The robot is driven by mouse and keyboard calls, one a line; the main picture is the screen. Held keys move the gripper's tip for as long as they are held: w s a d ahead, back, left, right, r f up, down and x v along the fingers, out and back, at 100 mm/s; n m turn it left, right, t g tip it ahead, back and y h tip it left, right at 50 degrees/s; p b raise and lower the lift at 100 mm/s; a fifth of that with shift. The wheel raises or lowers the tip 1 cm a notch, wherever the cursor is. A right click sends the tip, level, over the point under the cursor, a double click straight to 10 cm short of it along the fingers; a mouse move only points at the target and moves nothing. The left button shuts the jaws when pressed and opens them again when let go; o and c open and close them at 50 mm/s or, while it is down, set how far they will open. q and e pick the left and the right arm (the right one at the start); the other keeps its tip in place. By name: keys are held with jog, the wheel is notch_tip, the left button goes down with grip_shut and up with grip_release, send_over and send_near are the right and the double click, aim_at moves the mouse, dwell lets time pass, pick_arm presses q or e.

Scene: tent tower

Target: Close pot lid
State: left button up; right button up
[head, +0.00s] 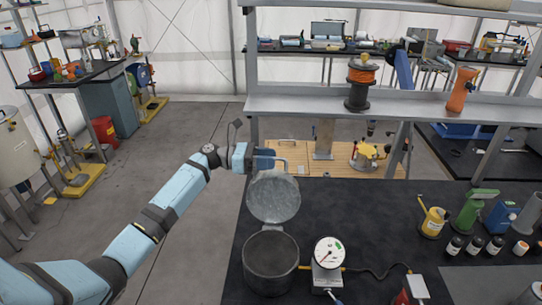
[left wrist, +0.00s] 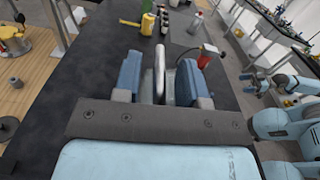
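The grey metal pot (head: 270,265) stands on the dark table's near left part, its mouth open. Its round lid (head: 273,198) is raised, tilted up at the pot's far side. My left gripper (head: 264,160) is at the lid's upper edge. In the left wrist view its two blue fingers (left wrist: 160,85) stand apart on either side of the pale, edge-on lid (left wrist: 159,70), with a gap visible on the left; contact is unclear. My right arm seems to show small at the right of the left wrist view; its gripper (left wrist: 248,78) is too small to read.
A white dial gauge (head: 328,253) stands close right of the pot, with a cable running right. Bottles and a green spray bottle (head: 474,210) stand farther right. A shelf (head: 330,106) with an orange spool crosses behind. Dark table surface (head: 370,215) is clear in the middle.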

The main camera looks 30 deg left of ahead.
pick_arm(q)
jog(key=shift+w+d, duration=0.3)
jog(key=shift+d, duration=0.15)
jog(key=shift+s, duration=0.1)
grip_shut()
